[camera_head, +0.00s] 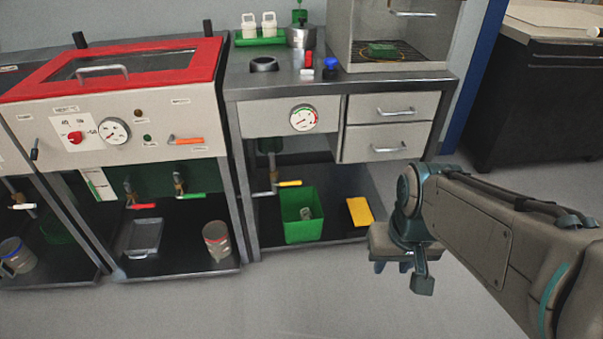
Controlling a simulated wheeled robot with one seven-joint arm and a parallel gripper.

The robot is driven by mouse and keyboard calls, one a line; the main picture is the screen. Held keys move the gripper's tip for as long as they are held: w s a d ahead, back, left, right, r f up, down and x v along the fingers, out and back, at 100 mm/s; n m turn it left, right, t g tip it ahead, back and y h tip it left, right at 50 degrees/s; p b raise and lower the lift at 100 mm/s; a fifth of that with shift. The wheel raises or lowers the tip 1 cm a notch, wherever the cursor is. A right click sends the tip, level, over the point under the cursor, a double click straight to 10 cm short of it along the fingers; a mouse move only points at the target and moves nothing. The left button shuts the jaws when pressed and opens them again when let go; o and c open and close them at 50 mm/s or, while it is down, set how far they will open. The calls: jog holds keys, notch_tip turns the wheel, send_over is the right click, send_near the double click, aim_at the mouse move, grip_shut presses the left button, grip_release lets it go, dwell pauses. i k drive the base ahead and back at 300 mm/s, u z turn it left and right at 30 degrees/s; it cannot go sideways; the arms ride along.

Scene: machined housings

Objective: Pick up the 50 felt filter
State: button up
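I cannot pick out a felt filter marked 50 for certain; no such marking is readable in this view. Small items stand on the right-hand bench top (240,76): a dark round ring (263,64), a red-topped item (308,61), a blue-topped item (330,67) and a metal pot (300,37). My gripper (393,266) hangs low over the floor, right of the bench's lower shelf and apart from all of these. It points down and no object shows in it. Its finger gap is too small and dark to judge.
A red-lidded cabinet (165,62) stands at left. A green bin (303,225) with something inside and a yellow block (360,211) are on the lower shelf. A glass-fronted chamber (395,35) holds a green block (381,49). The grey floor (290,300) in front is clear.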

aim_at(269, 28)
jog(key=u, duration=0.1)
jog(key=i, duration=1.35)
jog(key=u, duration=0.2)
